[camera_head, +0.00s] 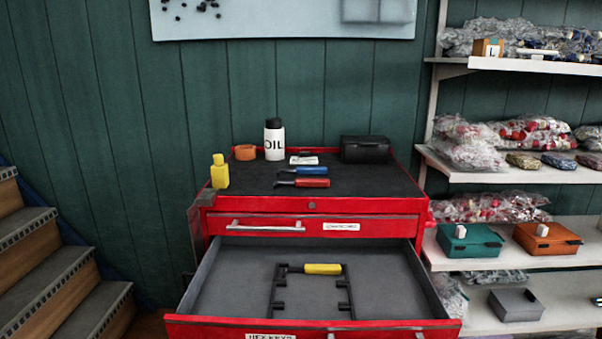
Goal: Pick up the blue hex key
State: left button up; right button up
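The blue hex key (308,170) lies on the dark top of the red tool cabinet (370,206), its blue handle to the right and its thin dark shaft to the left. A red-handled hex key (303,183) lies just in front of it, roughly parallel. A yellow-handled hex key (322,269) lies in the open drawer (220,280), across the back of a black rack (344,296). Neither of my grippers shows in the head view.
Around the keys stand a white oil bottle (274,140), a yellow bottle (220,172), an orange tape roll (245,152) and a black case (365,149). The open drawer juts out in front. Stairs (60,270) are left, loaded shelves (520,175) right.

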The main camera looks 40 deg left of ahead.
aim_at(300, 171)
jog(key=j+z, duration=0.1)
jog(key=j, duration=0.35)
jog(key=k+j+z, duration=0.1)
jog(key=j, duration=0.4)
jog(key=k+j+z, duration=0.15)
jog(key=j, duration=0.3)
jog(key=j+z, duration=0.1)
jog(key=j, duration=0.35)
jog(key=k+j+z, duration=0.1)
jog(key=j, duration=0.35)
jog(key=k, duration=0.1)
